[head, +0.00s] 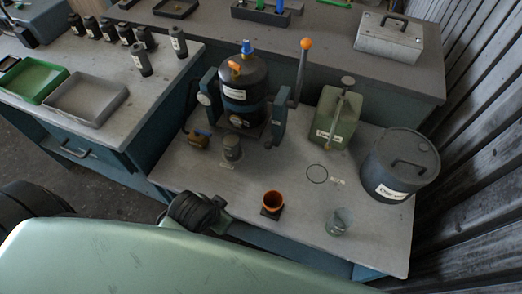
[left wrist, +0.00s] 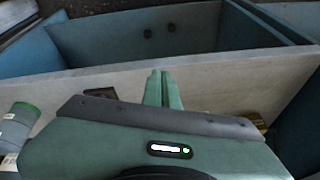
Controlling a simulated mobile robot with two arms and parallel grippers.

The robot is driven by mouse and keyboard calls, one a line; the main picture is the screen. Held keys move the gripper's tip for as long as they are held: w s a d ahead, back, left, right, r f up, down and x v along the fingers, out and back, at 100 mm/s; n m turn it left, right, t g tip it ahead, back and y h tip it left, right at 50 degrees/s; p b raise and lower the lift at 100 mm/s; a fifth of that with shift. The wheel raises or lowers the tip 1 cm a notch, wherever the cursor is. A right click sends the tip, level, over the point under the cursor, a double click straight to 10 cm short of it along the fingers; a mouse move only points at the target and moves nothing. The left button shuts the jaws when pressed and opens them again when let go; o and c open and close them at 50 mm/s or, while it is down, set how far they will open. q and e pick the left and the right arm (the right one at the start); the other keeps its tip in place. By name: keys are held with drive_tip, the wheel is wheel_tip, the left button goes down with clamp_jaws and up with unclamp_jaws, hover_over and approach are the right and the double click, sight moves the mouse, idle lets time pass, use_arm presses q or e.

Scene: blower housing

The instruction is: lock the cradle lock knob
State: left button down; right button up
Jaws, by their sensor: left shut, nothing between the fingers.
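A dark cylindrical housing (head: 243,88) with a blue top fitting, an orange part and a white label stands upright in a cradle with blue-grey side brackets (head: 279,118). A pale round disc (head: 204,99) shows on the left bracket; I cannot tell for sure whether it is the cradle lock knob. My left gripper (left wrist: 157,75) is shut and empty in the left wrist view, its fingers over a pale bench surface. I cannot make out its fingertips in the head view. My right gripper is not in view.
A lever with an orange ball (head: 306,43) rises right of the cradle. A brass-coloured part (head: 197,141) lies left of the cradle.

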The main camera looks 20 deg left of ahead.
use_arm(q)
drive_tip(key=w+d+r+m+t+h, duration=0.1)
drive_tip(key=w+r+m+t, duration=0.5)
drive_tip(key=m, duration=1.1)
drive_tip(key=w+r+h, duration=0.1)
drive_tip(key=w+r, duration=0.2)
drive_tip(key=r, duration=0.2)
drive_tip(key=shift+w+d+r, duration=0.15)
drive_tip(key=shift+d, duration=0.15)
approach(270, 142)
wheel_tip(270, 142, down, 5)
drive_tip(key=s, duration=0.1)
drive_tip(key=w, duration=0.1)
drive_tip(key=w+p, duration=0.1)
drive_tip(key=w, duration=0.2)
drive_tip(key=shift+d+f+p, duration=0.1)
drive_tip(key=shift+f+p, duration=0.2)
